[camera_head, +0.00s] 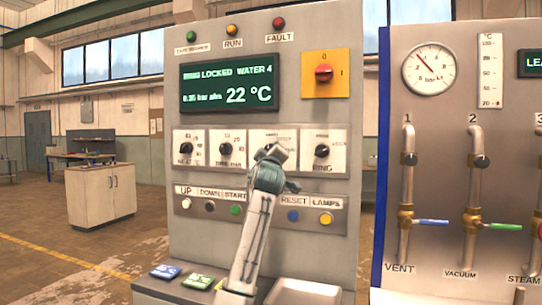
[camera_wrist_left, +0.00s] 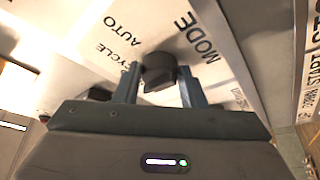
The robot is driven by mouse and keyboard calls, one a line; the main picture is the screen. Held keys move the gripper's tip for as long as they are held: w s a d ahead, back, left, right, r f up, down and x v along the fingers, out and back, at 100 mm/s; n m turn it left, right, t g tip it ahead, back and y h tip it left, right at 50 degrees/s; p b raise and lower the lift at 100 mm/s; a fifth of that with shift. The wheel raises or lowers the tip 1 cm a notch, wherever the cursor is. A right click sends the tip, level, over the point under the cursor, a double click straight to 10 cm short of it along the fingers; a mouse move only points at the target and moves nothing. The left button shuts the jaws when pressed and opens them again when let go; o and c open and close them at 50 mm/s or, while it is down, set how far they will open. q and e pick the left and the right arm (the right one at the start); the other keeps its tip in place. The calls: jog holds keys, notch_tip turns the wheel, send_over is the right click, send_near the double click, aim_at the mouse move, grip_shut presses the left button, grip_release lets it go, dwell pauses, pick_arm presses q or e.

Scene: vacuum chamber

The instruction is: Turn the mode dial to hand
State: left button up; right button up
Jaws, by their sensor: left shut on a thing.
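The mode dial (camera_wrist_left: 158,68) is a dark round knob on a white plate (camera_wrist_left: 218,62) lettered MODE, AUTO and CYCLE in the left wrist view. My left gripper (camera_wrist_left: 160,84) has one finger on each side of the knob and is shut on it. In the head view my left gripper (camera_head: 275,156) is at the third plate in the dial row and hides the mode dial there. I cannot make out which position the dial points to. My right gripper is in neither view.
Other dials stand left (camera_head: 186,148) and right (camera_head: 322,150) of my gripper. Push buttons, including a blue one (camera_head: 293,216), lie below. A red switch on a yellow plate (camera_head: 325,73) is above. A grey tray (camera_head: 303,291) juts out at the bottom.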

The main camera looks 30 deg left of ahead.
pick_arm(q)
jog(key=o, duration=1)
jog(key=b+v, duration=0.2)
jog(key=v, duration=0.8)
jog(key=shift+s+d+f, duration=0.15)
jog(key=shift+s, duration=0.15)
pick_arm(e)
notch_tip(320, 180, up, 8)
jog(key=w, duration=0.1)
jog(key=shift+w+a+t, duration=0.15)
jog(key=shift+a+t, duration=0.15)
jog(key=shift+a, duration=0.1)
